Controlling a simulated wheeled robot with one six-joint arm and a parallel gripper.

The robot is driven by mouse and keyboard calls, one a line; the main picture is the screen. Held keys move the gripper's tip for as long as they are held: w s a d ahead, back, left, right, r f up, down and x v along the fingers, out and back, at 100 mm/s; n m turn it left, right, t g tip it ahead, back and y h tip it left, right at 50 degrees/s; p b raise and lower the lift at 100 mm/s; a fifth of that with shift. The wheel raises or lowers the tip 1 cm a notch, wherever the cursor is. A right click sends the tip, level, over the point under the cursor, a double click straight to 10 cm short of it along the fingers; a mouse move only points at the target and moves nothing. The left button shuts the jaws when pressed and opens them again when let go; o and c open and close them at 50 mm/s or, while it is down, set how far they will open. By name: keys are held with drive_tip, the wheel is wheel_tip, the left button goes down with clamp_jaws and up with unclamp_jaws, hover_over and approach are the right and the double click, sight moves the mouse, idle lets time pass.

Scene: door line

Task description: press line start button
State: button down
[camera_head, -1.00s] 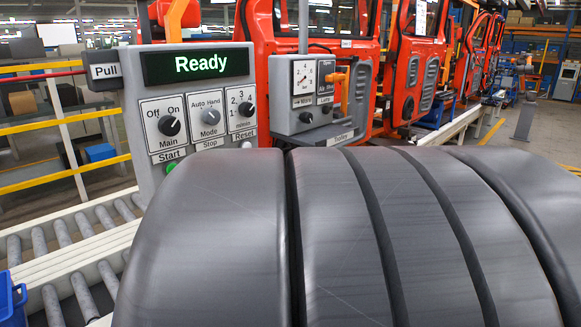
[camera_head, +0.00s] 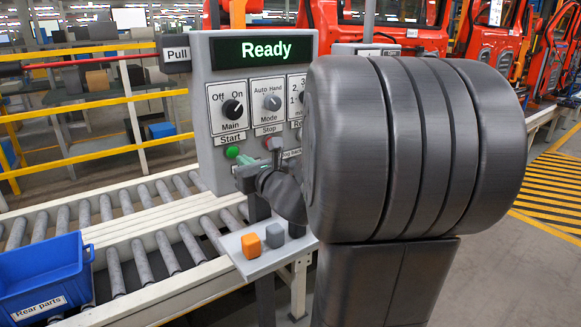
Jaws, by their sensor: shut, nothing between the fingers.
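The green start button (camera_head: 232,152) sits under the "Start" label at the panel's lower left. My own arm hides the panel's right part, including most of the reset area.
A blue bin (camera_head: 42,275) labelled "Rear parts" sits on the roller conveyor (camera_head: 165,252) at the left. A small shelf (camera_head: 262,262) below the panel holds an orange block (camera_head: 251,246) and a grey block (camera_head: 275,236). Red car doors (camera_head: 425,40) hang behind. A "Pull" box (camera_head: 176,53) adjoins the panel.

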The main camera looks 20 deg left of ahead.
sight(234, 153)
drive_tip(key=shift+x, duration=1.75)
